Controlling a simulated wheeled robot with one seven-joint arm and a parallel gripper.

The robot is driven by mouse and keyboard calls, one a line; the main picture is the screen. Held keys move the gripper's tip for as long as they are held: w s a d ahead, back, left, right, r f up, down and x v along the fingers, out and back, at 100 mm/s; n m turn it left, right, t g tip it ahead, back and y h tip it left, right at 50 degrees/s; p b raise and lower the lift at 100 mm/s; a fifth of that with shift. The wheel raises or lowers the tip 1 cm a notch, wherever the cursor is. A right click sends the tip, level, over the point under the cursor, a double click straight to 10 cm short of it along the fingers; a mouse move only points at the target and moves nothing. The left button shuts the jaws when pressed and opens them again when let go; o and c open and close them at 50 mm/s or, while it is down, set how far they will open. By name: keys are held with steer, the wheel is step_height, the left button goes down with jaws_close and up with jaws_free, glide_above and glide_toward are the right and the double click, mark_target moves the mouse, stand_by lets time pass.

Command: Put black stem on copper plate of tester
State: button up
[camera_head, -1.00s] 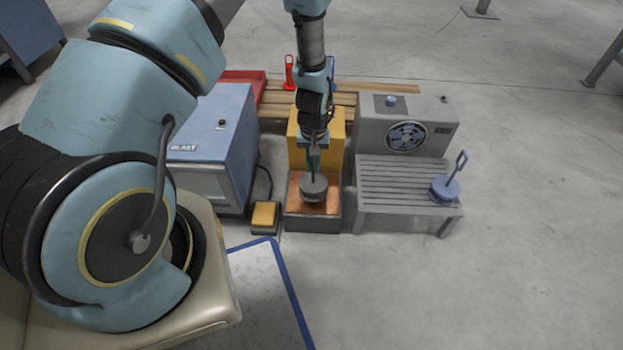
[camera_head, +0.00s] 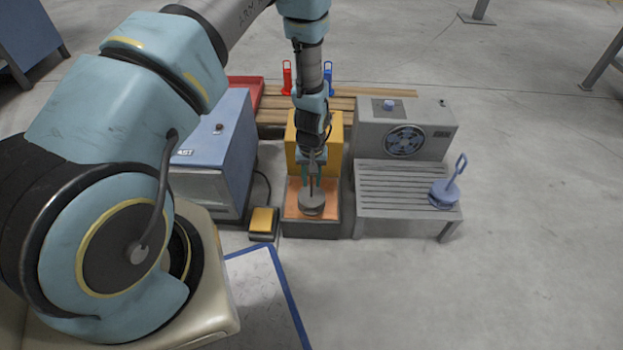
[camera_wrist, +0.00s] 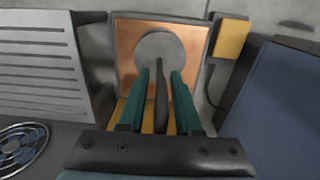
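The black stem (camera_head: 311,187) stands upright on a round grey disc (camera_head: 312,204). The disc rests on the copper plate (camera_head: 291,211) of the tester, which has a yellow block (camera_head: 334,140) behind the plate. In the wrist view the disc (camera_wrist: 160,47) lies within the copper plate (camera_wrist: 126,43), towards its middle. My gripper (camera_head: 312,183) is over the plate, its green fingers spread either side of the stem. The wrist view shows a gap between the stem (camera_wrist: 161,100) and each finger. The disc's underside is hidden.
A blue blast cabinet (camera_head: 215,165) and a yellow pedal (camera_head: 263,222) stand left of the tester. A grey slatted bench (camera_head: 400,190) with a fan unit (camera_head: 420,125) and a blue-handled disc (camera_head: 445,193) stands close on the right. Red and blue handles stand behind.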

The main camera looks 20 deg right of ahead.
steer(key=shift+o, duration=0.5)
steer(key=shift+r, duration=0.1)
step_height(320, 180, up, 12)
steer(key=p, duration=0.3)
steer(key=shift+r, duration=0.15)
steer(key=w+a+r+n+t, duration=0.1)
steer(key=w+a+r+n, duration=0.25)
steer(key=a+r, duration=1.7)
steer(key=s+a+r, duration=0.5)
steer(key=a+r, duration=0.1)
steer(key=a, duration=0.3)
steer(key=shift+s+r+t, duration=0.15)
steer(key=shift+s+t, duration=0.15)
steer(key=shift+s, duration=0.05)
steer(key=shift+r, duration=0.1)
